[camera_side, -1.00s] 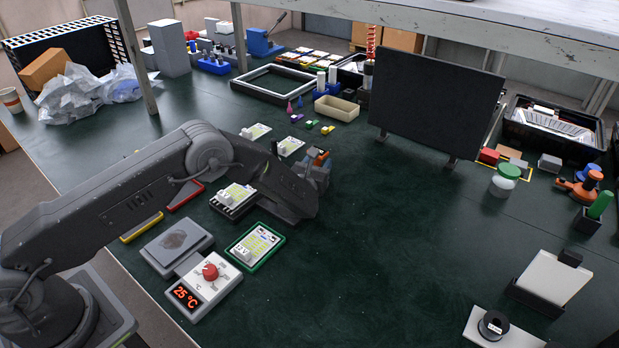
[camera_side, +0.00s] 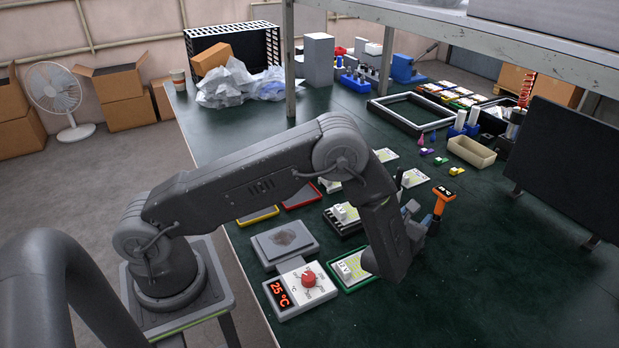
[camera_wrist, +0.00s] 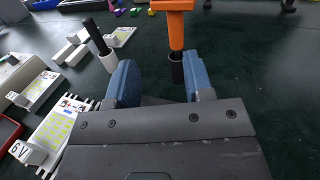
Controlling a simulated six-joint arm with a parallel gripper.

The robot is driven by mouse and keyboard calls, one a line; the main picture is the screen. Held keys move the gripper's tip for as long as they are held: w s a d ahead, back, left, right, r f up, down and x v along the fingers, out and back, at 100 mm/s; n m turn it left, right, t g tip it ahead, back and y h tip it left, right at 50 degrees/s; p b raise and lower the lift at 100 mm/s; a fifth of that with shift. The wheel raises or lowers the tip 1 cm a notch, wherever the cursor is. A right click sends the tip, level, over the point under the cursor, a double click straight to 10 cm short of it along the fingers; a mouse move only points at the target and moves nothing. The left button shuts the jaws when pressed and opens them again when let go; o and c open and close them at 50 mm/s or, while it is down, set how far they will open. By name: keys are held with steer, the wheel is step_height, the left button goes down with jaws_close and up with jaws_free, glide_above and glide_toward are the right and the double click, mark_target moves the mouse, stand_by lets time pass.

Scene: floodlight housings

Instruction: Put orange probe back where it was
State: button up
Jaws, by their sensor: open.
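The orange probe (camera_wrist: 174,28) stands about upright in the wrist view, with an orange head and shaft and a black lower end. It also shows in the side view (camera_side: 444,194), at the far side of my gripper (camera_side: 421,213). In the wrist view my gripper (camera_wrist: 160,62) has its blue fingers spread wide. The probe stands between and just beyond the fingertips, close to the right finger. I cannot tell whether it touches that finger. What its lower end rests on is partly hidden.
A black probe (camera_wrist: 97,36) stands in a white holder (camera_wrist: 107,63) just left of my gripper. Meter boards (camera_wrist: 62,122) lie to the left. Dark green table is clear to the right.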

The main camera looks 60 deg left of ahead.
steer(key=s+a+r+n+g+y, duration=0.6)
steer(key=s+a+r+n+g, duration=0.6)
steer(key=s+r+n, duration=0.5)
steer(key=s+d+r+n+h, duration=0.3)
steer(key=s+d+n+h, duration=0.2)
steer(key=s+n+h, duration=0.1)
steer(key=s+d+r+n+h, duration=0.4)
steer(key=s+n, duration=0.4)
steer(key=s, duration=0.3)
steer(key=shift+s+d+r+n+t+h, duration=0.2)
steer(key=shift+d+n+t+h, duration=0.15)
steer(key=shift+d+h, duration=0.5)
